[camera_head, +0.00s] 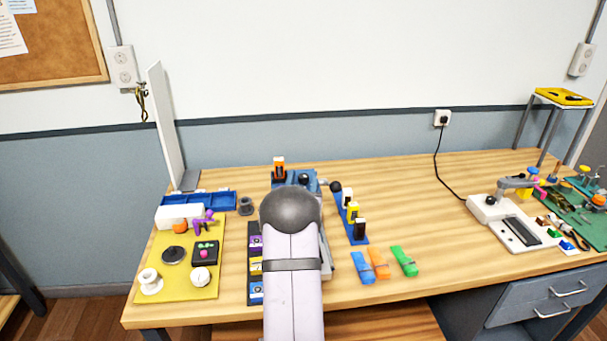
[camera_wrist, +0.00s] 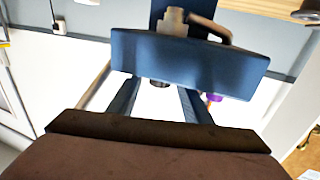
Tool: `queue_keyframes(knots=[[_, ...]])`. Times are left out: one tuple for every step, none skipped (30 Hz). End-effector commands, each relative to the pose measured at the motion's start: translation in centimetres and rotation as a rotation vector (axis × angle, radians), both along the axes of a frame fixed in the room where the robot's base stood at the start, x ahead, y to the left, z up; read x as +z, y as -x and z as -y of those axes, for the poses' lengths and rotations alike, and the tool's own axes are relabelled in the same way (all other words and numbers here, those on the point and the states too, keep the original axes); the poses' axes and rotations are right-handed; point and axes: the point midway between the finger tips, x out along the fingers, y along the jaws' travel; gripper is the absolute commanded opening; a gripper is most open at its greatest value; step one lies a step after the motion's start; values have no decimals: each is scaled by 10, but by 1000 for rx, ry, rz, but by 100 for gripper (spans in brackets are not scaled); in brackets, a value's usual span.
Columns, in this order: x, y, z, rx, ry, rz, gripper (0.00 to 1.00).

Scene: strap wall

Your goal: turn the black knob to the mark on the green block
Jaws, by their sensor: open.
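A black round knob (camera_head: 174,255) sits on the yellow board (camera_head: 147,250) at the left in the head view. I cannot make out a green block with a mark beside it. A small flat green piece (camera_head: 404,261) lies on the bench right of my arm; I see no mark on it. In the wrist view my gripper (camera_wrist: 160,93) shows two dark fingers standing apart, with nothing seen held between them. A wide dark-blue block (camera_wrist: 190,62) lies across the view at their far ends. In the head view my arm hides the gripper.
The board also carries a white knob (camera_head: 200,277), a black box (camera_head: 205,252) and a white spool (camera_head: 150,282). A blue rack (camera_head: 352,225) with upright pieces stands right of my arm. The bench between the green piece and the white device (camera_head: 488,209) is clear.

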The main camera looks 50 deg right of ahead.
Motion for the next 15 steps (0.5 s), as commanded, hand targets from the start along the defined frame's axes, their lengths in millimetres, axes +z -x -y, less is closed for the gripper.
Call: queue_keyframes(knots=[[1, -2, 4, 0, 0, 0, 45], [1, -3, 5, 0, 0, 0, 45], [1, -4, 7, 0, 0, 0, 45], [0, -4, 8, 0, 1, -1, 45], [0, -5, 9, 0, 1, -1, 45], [1, -5, 10, 0, 1, 0, 45], [1, -6, 10, 0, 1, 0, 45], [0, -6, 11, 0, 1, 0, 45], [0, -6, 11, 0, 1, -1, 45], [0, -6, 11, 0, 1, -1, 45], [0, -6, 11, 0, 1, -1, 45], [0, -6, 11, 0, 1, -1, 45], [0, -6, 11, 0, 1, -1, 45], [0, -6, 11, 0, 1, -1, 45], [0, -6, 11, 0, 1, -1, 45]])
